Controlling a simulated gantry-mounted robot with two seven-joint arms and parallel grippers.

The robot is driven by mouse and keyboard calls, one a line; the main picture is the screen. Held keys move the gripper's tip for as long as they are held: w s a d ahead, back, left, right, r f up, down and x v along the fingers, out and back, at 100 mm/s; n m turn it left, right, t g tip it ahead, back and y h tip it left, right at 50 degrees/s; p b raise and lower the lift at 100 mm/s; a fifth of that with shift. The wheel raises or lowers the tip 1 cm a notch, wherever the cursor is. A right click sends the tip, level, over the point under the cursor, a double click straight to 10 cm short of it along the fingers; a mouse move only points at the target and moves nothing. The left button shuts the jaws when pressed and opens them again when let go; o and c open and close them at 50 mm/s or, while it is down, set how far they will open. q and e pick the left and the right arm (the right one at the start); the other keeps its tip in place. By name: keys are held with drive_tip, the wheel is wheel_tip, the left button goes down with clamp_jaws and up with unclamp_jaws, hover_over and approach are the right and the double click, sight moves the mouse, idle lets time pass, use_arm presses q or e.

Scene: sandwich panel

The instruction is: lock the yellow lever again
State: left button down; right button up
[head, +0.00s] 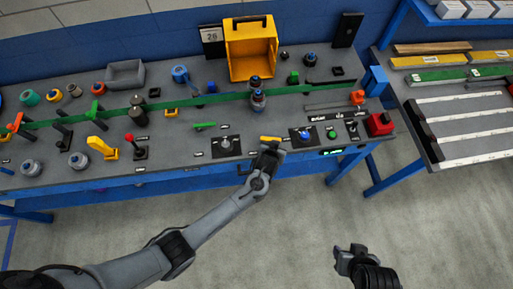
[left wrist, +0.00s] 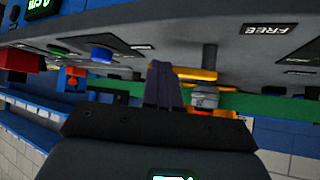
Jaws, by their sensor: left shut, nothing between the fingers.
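The yellow lever (head: 270,138) is a short bar near the front edge of the grey bench panel, lying roughly left to right in the head view. In the left wrist view the yellow lever (left wrist: 198,75) shows just beyond the fingers, next to a metal post. My left gripper (head: 272,149) is at the panel's front edge, right by the lever. Its dark fingers (left wrist: 163,84) are together and empty; I cannot tell whether they touch the lever. My right gripper (head: 349,257) is low over the floor, away from the bench, and its finger gap is unclear.
A black plate with a knob (head: 226,145) lies left of the lever, and a blue button (head: 304,135) lies right of it. A red box (head: 380,124) stands at the right corner. A label reading FREE (left wrist: 268,30) shows in the left wrist view. Floor in front is clear.

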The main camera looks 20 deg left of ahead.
use_arm(q)
drive_tip(key=shift+a, duration=0.15)
use_arm(e)
drive_tip(key=shift+d, duration=0.15)
use_arm(q)
drive_tip(key=shift+a, duration=0.1)
drive_tip(key=shift+w+a+p, duration=0.15)
drive_tip(key=shift+a+p, duration=0.15)
drive_tip(key=shift+a, duration=0.25)
use_arm(e)
drive_tip(key=shift+r, duration=0.35)
use_arm(q)
drive_tip(key=shift+s+d+r+p, duration=0.15)
drive_tip(key=shift+s+d+p, duration=0.15)
drive_tip(key=shift+s+p, duration=0.2)
drive_tip(key=s+d+r+p, duration=0.2)
drive_tip(key=s+d+r, duration=0.2)
drive_tip(key=s, duration=0.5)
wheel_tip(320, 180, up, 2)
drive_tip(key=shift+d+r, duration=0.2)
drive_tip(key=shift+d, duration=0.15)
use_arm(e)
drive_tip(key=v, duration=0.3)
drive_tip(key=shift+d, duration=0.2)
